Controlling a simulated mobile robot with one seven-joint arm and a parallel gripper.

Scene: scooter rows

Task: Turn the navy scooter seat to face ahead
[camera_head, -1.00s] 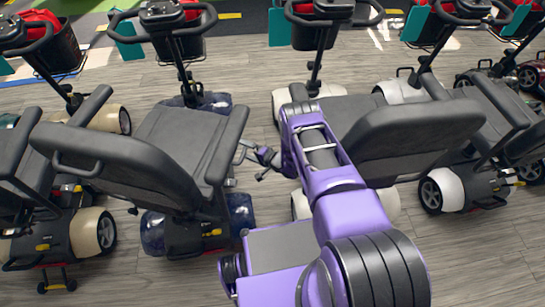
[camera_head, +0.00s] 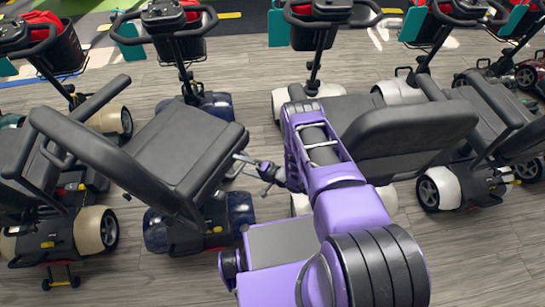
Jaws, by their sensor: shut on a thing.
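The navy scooter (camera_head: 240,212) stands left of centre, with glossy navy covers over its wheels. Its dark grey seat (camera_head: 182,150) is turned on the scooter, its front pointing to the upper right and its backrest (camera_head: 100,160) at the lower left. The steering handlebar lies up the picture, so the seat is angled to the right of straight ahead. My gripper (camera_head: 254,163) is at the seat's right side, shut on a part of the seat there. The exact part gripped is small and partly hidden.
A white-wheeled scooter (camera_head: 415,135) stands close on the right, partly behind my purple arm. A cream-wheeled scooter (camera_head: 92,232) stands close on the left, partly under the turned backrest. Handlebars and baskets line the top. Bare wooden floor shows at the bottom (camera_head: 470,265).

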